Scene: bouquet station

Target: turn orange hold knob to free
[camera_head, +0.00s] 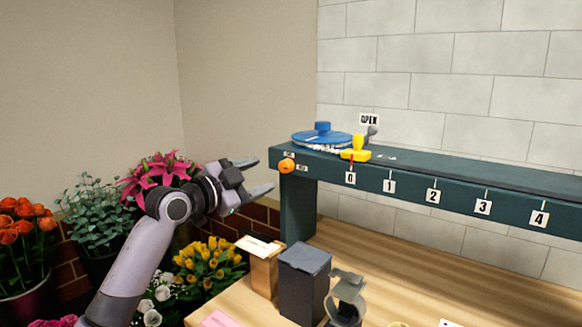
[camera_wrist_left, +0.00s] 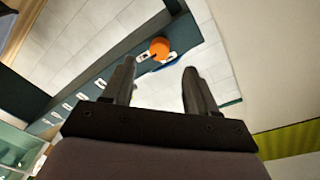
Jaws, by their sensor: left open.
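The orange hold knob (camera_head: 286,165) sits on the front face of the dark green rail (camera_head: 460,198), near its left end. Small white labels flank it, too small to read. My left gripper (camera_head: 258,176) is open and empty, just left of the knob in the head view, with its fingers pointing toward the rail end. In the left wrist view the knob (camera_wrist_left: 159,47) shows beyond the open fingers (camera_wrist_left: 158,82), with a visible gap and nothing between them. My right gripper is not in view.
Below stand a dark box (camera_head: 304,284) and a tan box (camera_head: 262,268) on the wooden table (camera_head: 395,270). Flowers in buckets fill the left.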

